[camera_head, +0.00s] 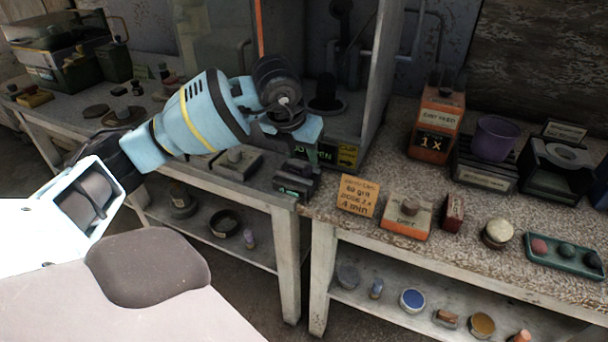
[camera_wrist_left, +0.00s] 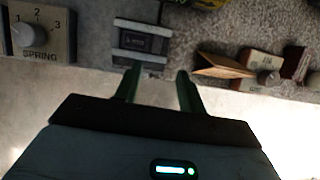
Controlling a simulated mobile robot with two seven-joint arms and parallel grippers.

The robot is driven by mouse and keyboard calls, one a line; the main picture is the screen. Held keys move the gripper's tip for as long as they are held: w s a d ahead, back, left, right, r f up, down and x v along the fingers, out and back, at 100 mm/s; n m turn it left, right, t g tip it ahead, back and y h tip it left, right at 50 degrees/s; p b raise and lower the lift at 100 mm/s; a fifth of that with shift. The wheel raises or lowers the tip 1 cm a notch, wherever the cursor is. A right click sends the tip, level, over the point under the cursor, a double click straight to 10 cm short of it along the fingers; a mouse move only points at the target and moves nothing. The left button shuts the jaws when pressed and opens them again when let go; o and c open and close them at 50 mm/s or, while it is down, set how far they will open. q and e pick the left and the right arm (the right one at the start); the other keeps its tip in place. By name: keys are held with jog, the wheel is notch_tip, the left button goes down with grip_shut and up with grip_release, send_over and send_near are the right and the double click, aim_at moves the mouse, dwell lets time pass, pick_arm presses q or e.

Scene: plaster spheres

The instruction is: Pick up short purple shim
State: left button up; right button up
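I cannot make out a short purple shim for certain in either view. A small purple piece (camera_head: 249,238) stands on the lower shelf at the left in the head view, too small to identify. My left gripper (camera_wrist_left: 158,82) has its two green fingers apart with nothing between them in the left wrist view. Just beyond its fingertips, a dark block with grey bands (camera_wrist_left: 140,42) sits at the bench edge. In the head view my left arm reaches over the left bench, and its fingers are not clearly visible. My right gripper is in neither view.
A purple cup (camera_head: 497,137) stands on a dark box at the right. A dial box marked SPRING (camera_wrist_left: 42,36) is left of my fingers. An orange card (camera_head: 357,196) and an orange-based block (camera_head: 407,214) stand near the right bench's front edge. A cabinet wall (camera_head: 380,75) rises behind.

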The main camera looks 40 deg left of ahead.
aim_at(306, 169)
pick_arm(q)
jog(key=shift+y, duration=0.3)
jog(key=shift+w+a+x, duration=0.1)
jog(key=shift+x, duration=1.7)
jog(key=shift+w+a+x, duration=0.1)
jog(key=shift+a+x, duration=0.05)
jog(key=shift+x, duration=1.65)
jog(key=shift+r, duration=0.15)
grip_shut()
